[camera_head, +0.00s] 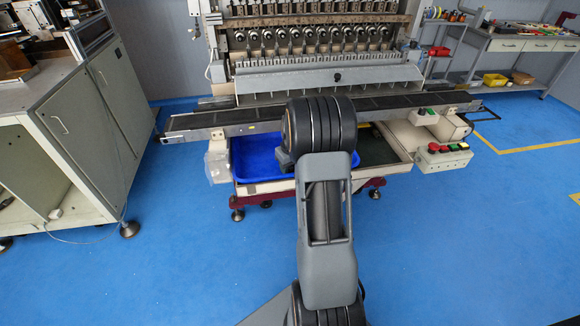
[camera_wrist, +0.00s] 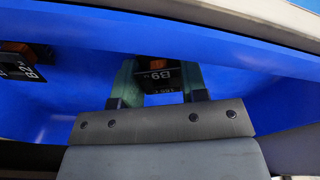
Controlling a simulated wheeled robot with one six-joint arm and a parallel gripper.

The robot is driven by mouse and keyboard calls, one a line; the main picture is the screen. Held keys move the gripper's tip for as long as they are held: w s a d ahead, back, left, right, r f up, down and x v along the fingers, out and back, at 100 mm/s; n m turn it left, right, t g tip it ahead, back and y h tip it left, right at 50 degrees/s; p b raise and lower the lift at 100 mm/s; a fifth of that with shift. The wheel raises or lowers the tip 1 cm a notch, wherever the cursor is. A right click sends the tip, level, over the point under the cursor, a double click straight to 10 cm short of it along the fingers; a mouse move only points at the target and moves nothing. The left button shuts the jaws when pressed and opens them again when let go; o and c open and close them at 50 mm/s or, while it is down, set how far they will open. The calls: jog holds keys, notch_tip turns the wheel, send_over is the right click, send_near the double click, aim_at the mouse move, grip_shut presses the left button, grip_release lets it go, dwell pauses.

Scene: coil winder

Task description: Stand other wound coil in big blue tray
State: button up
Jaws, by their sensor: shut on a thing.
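In the wrist view my gripper (camera_wrist: 160,82) is shut on a wound coil (camera_wrist: 158,76), a dark block marked B9 with an orange-brown top part. The held coil is inside the big blue tray (camera_wrist: 95,38), near a blue wall. I cannot tell whether it touches the tray floor. Another wound coil (camera_wrist: 20,64), marked B2, is in the tray at the left, apart from my gripper and partly cut off by the picture edge. In the head view the blue tray (camera_head: 255,160) shows under the machine's front rail. My arm hides my gripper and both coils there.
The coil winder (camera_head: 320,75) stands behind the tray. Its long dark rail (camera_head: 220,120) crosses above the tray. A control box with a red button (camera_head: 440,155) is to the right. A white cabinet (camera_head: 85,120) stands at the left. The blue floor in front is largely clear.

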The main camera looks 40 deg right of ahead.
jog(key=o, duration=0.9)
notch_tip(320, 180, up, 12)
jog(key=s+f+p, duration=0.1)
jog(key=s+a+r, duration=0.2)
jog(key=a, duration=0.4)
jog(key=s+a+r, duration=0.3)
jog(key=a, duration=0.3)
jog(key=shift+n+t, duration=0.3)
jog(key=shift+t, duration=0.5)
jog(key=s+a, duration=0.3)
jog(key=s+a+f, duration=0.1)
jog(key=s+a, duration=0.3)
jog(key=s+a+f, duration=0.1)
jog(key=s+a, duration=0.3)
jog(key=shift+s+a, duration=0.2)
jog(key=shift+s, duration=0.05)
